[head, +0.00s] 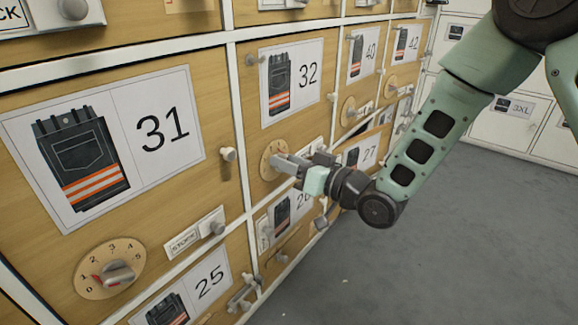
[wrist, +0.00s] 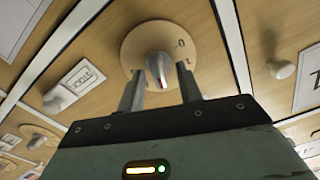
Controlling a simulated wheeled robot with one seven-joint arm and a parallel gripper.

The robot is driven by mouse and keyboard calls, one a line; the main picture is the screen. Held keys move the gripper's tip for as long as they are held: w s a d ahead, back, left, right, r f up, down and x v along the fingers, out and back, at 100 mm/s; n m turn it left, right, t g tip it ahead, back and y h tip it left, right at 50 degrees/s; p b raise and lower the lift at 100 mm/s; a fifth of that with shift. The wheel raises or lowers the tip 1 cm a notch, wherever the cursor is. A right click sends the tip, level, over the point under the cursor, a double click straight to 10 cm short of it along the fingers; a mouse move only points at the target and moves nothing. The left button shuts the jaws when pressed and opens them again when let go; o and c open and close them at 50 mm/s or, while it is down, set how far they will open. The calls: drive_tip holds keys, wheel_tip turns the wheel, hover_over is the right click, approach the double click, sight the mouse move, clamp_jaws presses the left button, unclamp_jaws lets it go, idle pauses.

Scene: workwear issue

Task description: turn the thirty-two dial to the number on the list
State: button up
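The thirty-two dial (head: 268,158) is a round wooden plate below the label with the number 32 (head: 292,80). In the wrist view the dial plate (wrist: 135,42) shows a grey knob (wrist: 158,66) with a red mark near its lower end. The numerals 0 and 1 show at the plate's right; other numerals cannot be made out. My gripper (head: 275,162) is at the dial. In the wrist view my gripper (wrist: 160,85) is open, with one finger either side of the knob and gaps showing. Contact cannot be seen. No list is readable in these frames.
The thirty-one dial (head: 111,268) has a red-marked knob and several numerals. Small door knobs (head: 228,154) and a STOCK plate (head: 195,232) stick out nearby. Doors 25 and 27 lie around the dial. Grey floor (head: 430,250) is clear at right.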

drive_tip(key=c, duration=0.7)
drive_tip(key=shift+r+p, duration=0.1)
drive_tip(key=shift+p, duration=0.2)
drive_tip(key=shift+w+d+f+m+p, duration=0.1)
drive_tip(key=shift+w+m+p, duration=0.05)
drive_tip(key=shift+m+p, duration=1.8)
drive_tip(key=shift+w+d+f+m+p, duration=0.1)
drive_tip(key=shift+m+p, duration=1.8)
drive_tip(key=shift+m, duration=0.05)
drive_tip(key=shift+f, duration=0.1)
